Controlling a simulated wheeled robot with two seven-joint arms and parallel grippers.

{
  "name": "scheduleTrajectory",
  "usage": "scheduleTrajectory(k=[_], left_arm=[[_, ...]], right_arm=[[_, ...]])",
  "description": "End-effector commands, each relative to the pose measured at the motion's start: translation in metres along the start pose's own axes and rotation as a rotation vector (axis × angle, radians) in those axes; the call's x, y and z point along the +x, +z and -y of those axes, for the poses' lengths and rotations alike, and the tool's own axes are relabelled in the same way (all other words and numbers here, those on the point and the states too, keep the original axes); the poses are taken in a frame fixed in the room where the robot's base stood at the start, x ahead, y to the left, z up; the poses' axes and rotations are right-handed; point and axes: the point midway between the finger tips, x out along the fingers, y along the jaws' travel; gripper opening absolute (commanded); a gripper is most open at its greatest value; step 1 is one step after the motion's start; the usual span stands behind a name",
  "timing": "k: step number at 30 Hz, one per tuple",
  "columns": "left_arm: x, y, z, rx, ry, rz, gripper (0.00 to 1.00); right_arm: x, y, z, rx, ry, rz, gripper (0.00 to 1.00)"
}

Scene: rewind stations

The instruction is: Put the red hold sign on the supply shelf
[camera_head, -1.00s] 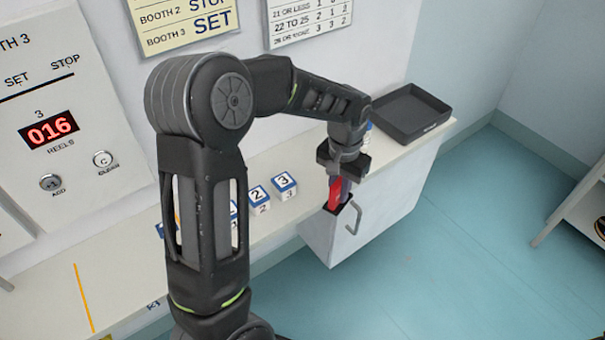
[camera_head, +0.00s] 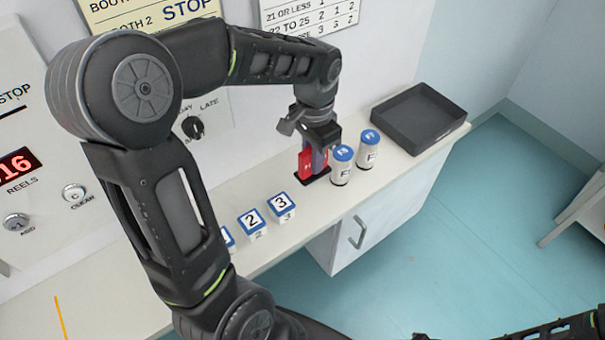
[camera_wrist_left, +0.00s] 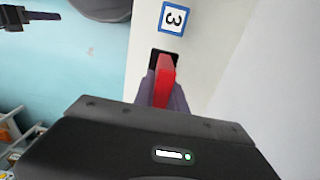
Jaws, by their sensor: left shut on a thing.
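The red hold sign (camera_head: 307,162) is upright at the shelf, between the numbered blocks and two canisters. It also shows in the left wrist view (camera_wrist_left: 165,75). My left gripper (camera_head: 318,158) is shut on it from above. The sign's dark base (camera_head: 312,178) is at the shelf surface; I cannot tell whether it bears weight there. The supply shelf (camera_head: 262,180) is the long pale ledge along the wall. My right arm shows only at the lower right edge, and its gripper is not clear.
Two blue-topped canisters (camera_head: 342,166) stand just right of the sign. Blocks with blue edges, including block 3 (camera_head: 281,206), stand to its left. An empty black tray (camera_head: 418,115) sits at the shelf's right end. A wall panel with a knob (camera_head: 193,127) is behind.

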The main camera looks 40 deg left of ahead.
Motion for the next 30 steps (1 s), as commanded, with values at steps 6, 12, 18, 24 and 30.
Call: scheduleTrajectory(k=[6,12,18,24,30], left_arm=[[0.000,0.000,0.000,-0.001,0.000,0.000,0.00],[0.001,0.000,0.000,-0.001,0.000,0.000,0.00],[0.024,0.001,-0.001,-0.001,0.002,0.004,0.00],[0.057,0.001,0.000,-0.001,0.001,0.004,0.00],[0.063,-0.001,0.000,-0.002,0.000,-0.001,0.00]], right_arm=[[0.000,0.000,0.000,0.001,0.000,0.000,0.42],[0.000,0.000,0.000,0.001,0.001,0.001,0.42],[-0.003,0.000,0.001,0.001,0.001,0.001,0.42],[-0.006,0.001,0.002,0.002,0.002,0.002,0.42],[-0.006,0.001,0.002,0.002,0.003,0.002,0.42]])
